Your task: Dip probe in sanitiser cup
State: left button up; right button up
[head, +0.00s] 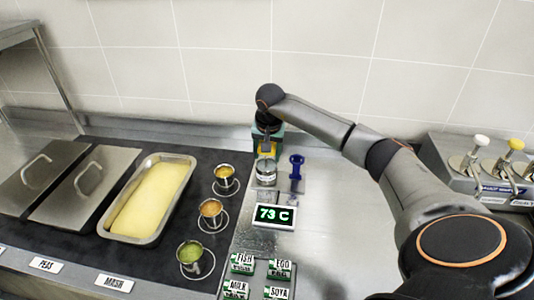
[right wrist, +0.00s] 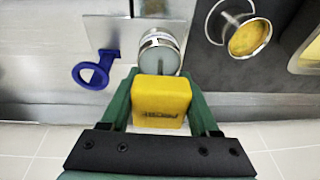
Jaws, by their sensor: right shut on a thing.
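My right gripper (head: 267,138) is shut on the yellow handle of the probe (right wrist: 160,102). One green finger lies on each side of the handle in the right wrist view. The sanitiser cup (head: 266,173), a small steel cup with pale liquid, stands directly under the handle. In the right wrist view a thin grey stem shows against the cup's pale inside (right wrist: 159,50). I cannot tell how deep its tip is. My left gripper is not in view.
A blue ring-topped stand (head: 296,172) is close to the right of the cup. A display reading 73 C (head: 273,214) lies in front. Cups of orange and green food (head: 190,255) and a mash tray (head: 113,233) are left. Labelled blocks (head: 280,269) lie nearer. Pump dispensers (head: 480,175) are right.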

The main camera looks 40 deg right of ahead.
notch_tip(320, 180, up, 2)
jog(key=shift+p, duration=0.5)
jog(key=shift+d+r, duration=0.1)
jog(key=shift+r, duration=0.95)
